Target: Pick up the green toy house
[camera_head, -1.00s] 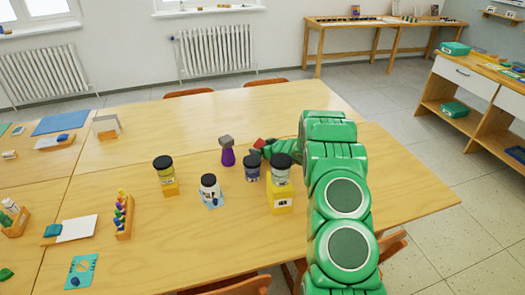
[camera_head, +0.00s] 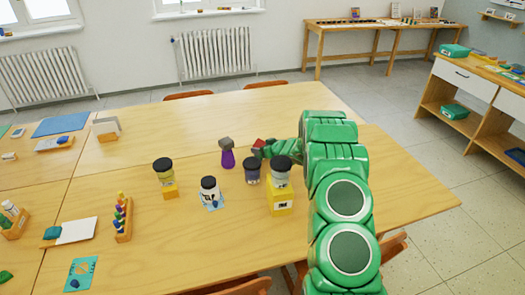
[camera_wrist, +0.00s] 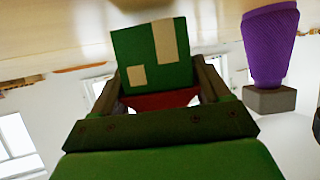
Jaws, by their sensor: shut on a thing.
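The green toy house (camera_wrist: 155,52), with pale window and door patches and a red roof, sits between the two fingers of my gripper (camera_wrist: 157,82) in the wrist view, which looks upside down. The fingers are shut on it from both sides. In the head view the house (camera_head: 258,145) is small, with its red roof up, beside the dark jar and partly hidden by my gripper (camera_head: 264,150). Whether its base is clear of the table is hard to tell.
A purple vase-like object with a grey block on top (camera_head: 227,155) stands just left of the house. A dark-lidded jar (camera_head: 252,172) and a jar on a yellow block (camera_head: 280,200) stand in front. The table behind (camera_head: 260,105) is clear.

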